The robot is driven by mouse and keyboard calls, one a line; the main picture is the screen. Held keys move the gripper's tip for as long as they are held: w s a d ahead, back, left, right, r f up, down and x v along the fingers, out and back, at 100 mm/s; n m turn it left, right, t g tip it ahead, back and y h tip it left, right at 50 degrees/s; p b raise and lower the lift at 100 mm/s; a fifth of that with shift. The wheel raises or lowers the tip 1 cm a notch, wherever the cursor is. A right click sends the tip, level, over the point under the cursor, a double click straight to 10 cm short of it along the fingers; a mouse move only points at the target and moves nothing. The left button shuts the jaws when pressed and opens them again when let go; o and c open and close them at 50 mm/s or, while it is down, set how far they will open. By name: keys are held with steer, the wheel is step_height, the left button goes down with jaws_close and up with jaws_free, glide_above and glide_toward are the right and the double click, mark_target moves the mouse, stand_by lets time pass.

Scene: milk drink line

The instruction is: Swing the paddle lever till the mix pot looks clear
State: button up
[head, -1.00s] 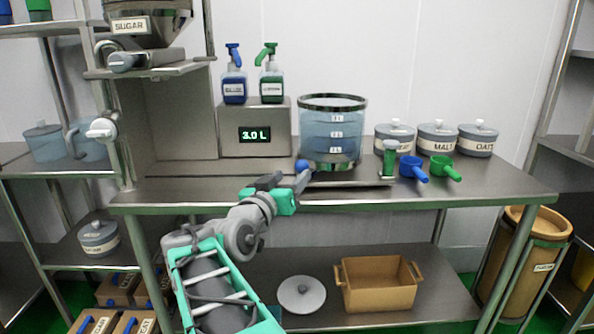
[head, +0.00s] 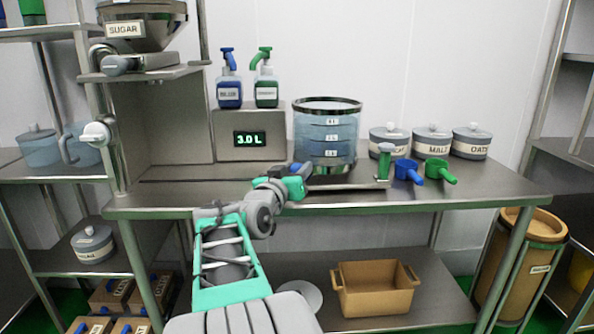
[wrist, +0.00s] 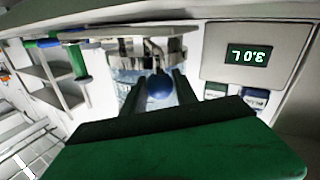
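The mix pot (head: 327,130) is a clear, blue-tinted vessel with a dark rim, standing upright at the middle of the steel table; I cannot tell how clear its contents are. The paddle lever's blue knob (wrist: 160,87) shows in the wrist view in front of the pot. My gripper (head: 298,180) is at the pot's lower left, at the table's front edge. In the wrist view its two fingers (wrist: 160,90) are apart, one on each side of the knob; I cannot tell whether they touch it. In the head view my gripper mostly hides the knob.
A display box (head: 250,138) reading 3.0 L carries blue and green pump bottles. A brown bin (head: 375,288) sits on the lower shelf.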

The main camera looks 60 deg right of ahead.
jaws_close()
stand_by(0.9)
